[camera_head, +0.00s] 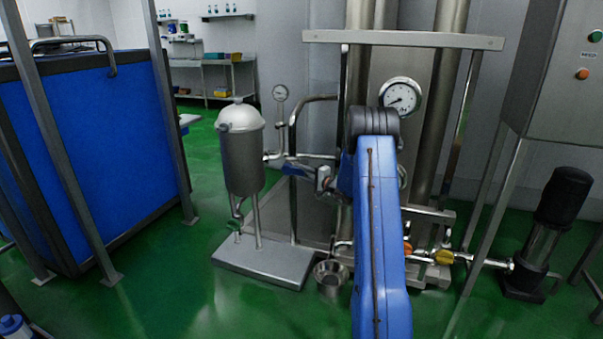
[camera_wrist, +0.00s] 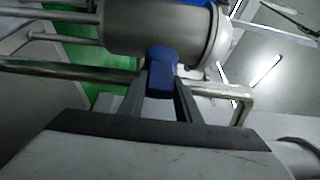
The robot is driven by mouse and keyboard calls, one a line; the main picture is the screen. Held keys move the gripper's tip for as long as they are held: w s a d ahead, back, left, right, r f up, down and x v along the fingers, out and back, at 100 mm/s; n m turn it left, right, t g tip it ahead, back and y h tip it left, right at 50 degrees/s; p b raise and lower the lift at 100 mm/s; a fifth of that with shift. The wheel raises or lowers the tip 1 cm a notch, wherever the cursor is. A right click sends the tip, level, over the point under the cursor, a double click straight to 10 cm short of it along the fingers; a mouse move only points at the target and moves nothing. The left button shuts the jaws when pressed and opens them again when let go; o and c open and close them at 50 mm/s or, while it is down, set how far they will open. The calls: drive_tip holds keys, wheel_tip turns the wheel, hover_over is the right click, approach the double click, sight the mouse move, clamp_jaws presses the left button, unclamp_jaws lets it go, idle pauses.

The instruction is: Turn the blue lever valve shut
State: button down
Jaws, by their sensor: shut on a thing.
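The blue lever (camera_wrist: 161,72) shows in the wrist view, in front of a bare metal cylinder (camera_wrist: 150,35). My gripper (camera_wrist: 161,90) is shut on the lever, with one dark finger on each side of it. In the head view my blue arm reaches up the middle of the picture and hides part of the pipework behind it. The lever's pivot and the inside of the valve are hidden, so I cannot tell how far it is turned.
A grey filter housing (camera_head: 242,160) with a white dome stands on a metal base (camera_head: 262,264). A small metal bowl (camera_head: 331,276) sits beside it. A yellow-handled valve (camera_head: 444,257) and a black pump (camera_head: 562,200) are at right. A blue tank (camera_head: 95,150) is at left.

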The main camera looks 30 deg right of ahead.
drive_tip(key=shift+a+f, duration=0.1)
drive_tip(key=shift+f, duration=0.1)
drive_tip(key=c, duration=1.4)
unclamp_jaws()
drive_tip(key=shift+o, duration=0.3)
drive_tip(key=shift+s+r, duration=0.1)
drive_tip(key=v, duration=1.7)
drive_tip(key=shift+s, duration=0.1)
